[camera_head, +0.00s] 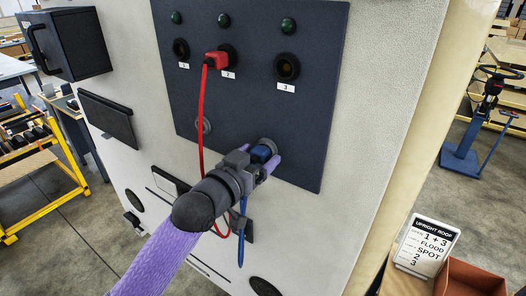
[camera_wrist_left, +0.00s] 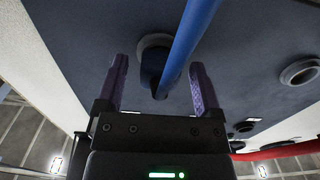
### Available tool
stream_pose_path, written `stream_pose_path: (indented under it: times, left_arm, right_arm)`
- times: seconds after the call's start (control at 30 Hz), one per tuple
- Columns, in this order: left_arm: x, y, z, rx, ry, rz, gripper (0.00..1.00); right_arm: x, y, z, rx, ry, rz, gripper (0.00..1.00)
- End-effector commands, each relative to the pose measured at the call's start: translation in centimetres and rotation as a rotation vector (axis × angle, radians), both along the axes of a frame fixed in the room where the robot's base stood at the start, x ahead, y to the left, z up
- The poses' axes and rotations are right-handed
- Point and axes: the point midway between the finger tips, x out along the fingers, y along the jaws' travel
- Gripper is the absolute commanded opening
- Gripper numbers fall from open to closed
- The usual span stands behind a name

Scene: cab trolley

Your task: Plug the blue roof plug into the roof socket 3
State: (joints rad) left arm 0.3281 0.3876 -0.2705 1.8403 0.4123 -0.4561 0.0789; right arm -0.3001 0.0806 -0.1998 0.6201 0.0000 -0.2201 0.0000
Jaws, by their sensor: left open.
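The blue plug (camera_head: 263,151) sits at a round grey holder on the lower part of the dark panel (camera_head: 240,100). Its blue cable (camera_head: 241,240) hangs down, and crosses the left wrist view (camera_wrist_left: 192,35) in front of the plug (camera_wrist_left: 152,68). My left gripper (camera_head: 261,158) is open, with its purple fingers on either side of the plug; whether they touch it cannot be told. Roof socket 3 (camera_head: 287,67) is empty, up and right of the gripper, with its label below it. My right gripper is not in view.
A red plug (camera_head: 216,60) is in socket 2 (camera_head: 230,50); its red cable (camera_head: 202,120) hangs left of my gripper. Socket 1 (camera_head: 181,48) is empty. A sign (camera_head: 427,244) stands at lower right beside a brown box (camera_head: 470,278).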

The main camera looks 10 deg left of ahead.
Motion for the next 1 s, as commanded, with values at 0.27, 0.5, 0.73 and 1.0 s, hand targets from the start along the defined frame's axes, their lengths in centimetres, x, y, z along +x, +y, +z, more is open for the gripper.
stream_pose_path:
  times: [0.27, 0.5, 0.73, 1.0]
  left_arm:
    - [-0.01, 0.01, -0.02, 0.0, 0.001, 0.0, 0.85]
    - [-0.01, 0.0, -0.01, 0.0, 0.001, 0.0, 0.85]
    - [-0.01, 0.01, 0.07, 0.001, 0.002, 0.0, 0.85]
    - [-0.01, 0.0, -0.02, 0.0, 0.001, 0.0, 0.75]
  right_arm:
    - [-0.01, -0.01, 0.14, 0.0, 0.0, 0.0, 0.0]
    - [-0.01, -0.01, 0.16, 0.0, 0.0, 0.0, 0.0]
    - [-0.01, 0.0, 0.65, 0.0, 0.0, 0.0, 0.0]
    - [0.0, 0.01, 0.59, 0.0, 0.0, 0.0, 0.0]
